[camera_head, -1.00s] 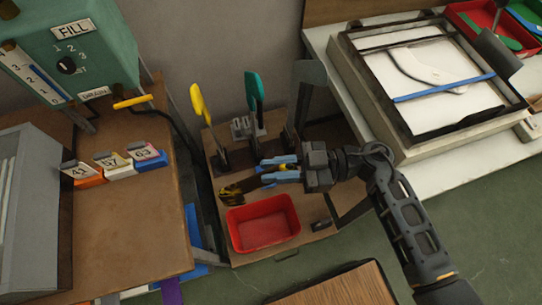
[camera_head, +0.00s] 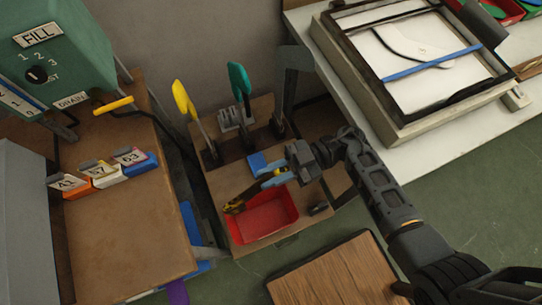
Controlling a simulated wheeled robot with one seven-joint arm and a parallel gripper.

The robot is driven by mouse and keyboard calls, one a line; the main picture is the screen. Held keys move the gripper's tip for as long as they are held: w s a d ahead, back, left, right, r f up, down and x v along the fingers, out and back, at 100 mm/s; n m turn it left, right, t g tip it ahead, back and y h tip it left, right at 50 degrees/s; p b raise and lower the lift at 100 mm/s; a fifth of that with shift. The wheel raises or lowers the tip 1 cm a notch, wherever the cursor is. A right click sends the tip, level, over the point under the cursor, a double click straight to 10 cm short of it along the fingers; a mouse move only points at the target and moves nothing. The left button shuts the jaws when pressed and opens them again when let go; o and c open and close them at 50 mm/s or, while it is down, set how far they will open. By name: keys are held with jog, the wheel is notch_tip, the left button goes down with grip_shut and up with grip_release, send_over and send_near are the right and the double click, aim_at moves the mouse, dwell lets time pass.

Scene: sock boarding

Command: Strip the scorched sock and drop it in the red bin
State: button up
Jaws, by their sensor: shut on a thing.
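The scorched sock (camera_head: 235,206), yellow-brown with dark patches, slants down to the left from my gripper (camera_head: 275,178). My gripper's light-blue fingers are shut on its upper end. The sock's lower end shows over the left back part of the red bin (camera_head: 279,230). I cannot tell whether it touches the rim. The red bin is open-topped and stands at the front of a small brown table.
A yellow sock form (camera_head: 183,101) and a teal one (camera_head: 238,78) stand upright at the table's back. A blue patch (camera_head: 257,162) lies behind my gripper. A light table with a framed screen (camera_head: 425,60) is at right. A wooden top (camera_head: 335,272) is in front.

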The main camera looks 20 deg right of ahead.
jog(key=shift+f+b, duration=2.05)
jog(key=shift+f, duration=0.45)
jog(key=o, duration=0.9)
jog(key=shift+r, duration=0.15)
